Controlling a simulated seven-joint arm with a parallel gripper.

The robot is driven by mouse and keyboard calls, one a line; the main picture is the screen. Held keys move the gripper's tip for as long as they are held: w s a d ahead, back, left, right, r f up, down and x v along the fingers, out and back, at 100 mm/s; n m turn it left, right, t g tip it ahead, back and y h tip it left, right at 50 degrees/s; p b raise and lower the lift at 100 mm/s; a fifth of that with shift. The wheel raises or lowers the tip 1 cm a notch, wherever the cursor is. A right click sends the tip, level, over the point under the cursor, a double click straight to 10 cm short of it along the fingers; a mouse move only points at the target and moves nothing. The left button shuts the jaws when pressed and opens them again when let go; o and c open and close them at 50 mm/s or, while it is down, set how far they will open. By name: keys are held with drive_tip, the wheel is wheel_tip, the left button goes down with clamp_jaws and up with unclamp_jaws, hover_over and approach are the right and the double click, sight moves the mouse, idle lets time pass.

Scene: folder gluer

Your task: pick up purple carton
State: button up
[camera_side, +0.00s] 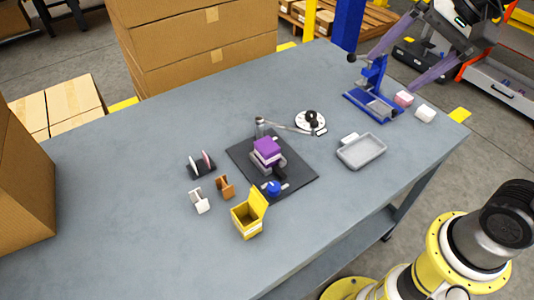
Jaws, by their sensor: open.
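The purple carton (266,148) sits on a small grey fixture (278,167), in the middle of a dark mat (303,183) on the table. Its top and front sides show.
A blue press (370,85) stands at the right, with a pink carton (403,98) and a white carton (425,114) beside it. A grey tray (362,151), a round dial (311,122), a yellow box (249,216) and small holders (201,166) surround the mat. The table's left (110,190) is clear.

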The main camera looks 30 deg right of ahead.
drive_tip(key=w+a+f+m+g+y, duration=0.15)
drive_tip(key=w+a+m, duration=0.25)
drive_tip(key=w, duration=0.7)
drive_tip(key=m+g, duration=0.3)
hover_over(268, 144)
drive_tip(key=d, duration=0.5)
wheel_tip(268, 144, down, 13)
drive_tip(key=shift+g+y, duration=0.35)
drive_tip(key=x, duration=1)
drive_tip(key=shift+d+f, duration=0.15)
drive_tip(key=shift+f, duration=0.25)
drive_tip(key=shift+x, duration=3)
drive_tip(key=shift+d, duration=0.15)
drive_tip(key=c, duration=1.3)
